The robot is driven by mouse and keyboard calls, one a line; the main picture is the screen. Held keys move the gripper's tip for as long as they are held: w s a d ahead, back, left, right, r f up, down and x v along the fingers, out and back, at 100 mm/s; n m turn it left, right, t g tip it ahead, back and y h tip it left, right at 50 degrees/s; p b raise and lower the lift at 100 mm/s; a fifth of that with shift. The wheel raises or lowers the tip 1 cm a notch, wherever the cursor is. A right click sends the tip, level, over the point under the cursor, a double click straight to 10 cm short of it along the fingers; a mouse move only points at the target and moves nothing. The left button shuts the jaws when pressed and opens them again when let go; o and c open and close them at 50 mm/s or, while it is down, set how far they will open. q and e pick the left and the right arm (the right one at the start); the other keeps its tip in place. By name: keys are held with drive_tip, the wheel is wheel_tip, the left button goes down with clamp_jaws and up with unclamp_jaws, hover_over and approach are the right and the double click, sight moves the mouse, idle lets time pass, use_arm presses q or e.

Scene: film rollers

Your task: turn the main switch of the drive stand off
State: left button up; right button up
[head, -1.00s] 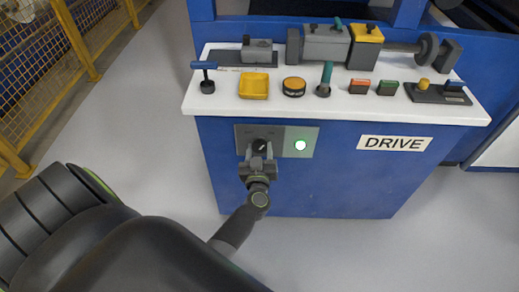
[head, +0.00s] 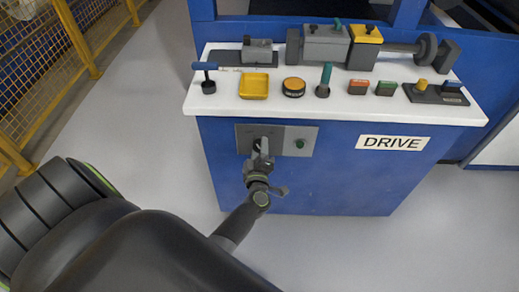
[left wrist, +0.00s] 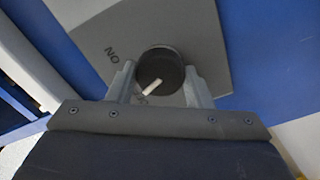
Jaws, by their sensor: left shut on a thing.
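The drive stand (head: 300,185) is a blue cabinet with a white top and a DRIVE label (head: 393,143). Its main switch is a dark round knob with a white pointer mark, on a grey plate (head: 279,134) at the upper left of the front. The knob (left wrist: 160,72) shows in the left wrist view between my fingers. My left gripper (head: 262,150) is shut on the knob and rolled over. It hides most of the knob in the head view. The lamp (head: 300,143) right of the knob is dark green, unlit. My right gripper is not in view.
A yellow fence (head: 75,40) stands at the left. Grey floor is clear between.

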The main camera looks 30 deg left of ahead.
use_arm(q)
drive_tip(key=shift+f+n, duration=0.1)
drive_tip(key=shift+n, duration=1.1)
drive_tip(key=o, duration=1)
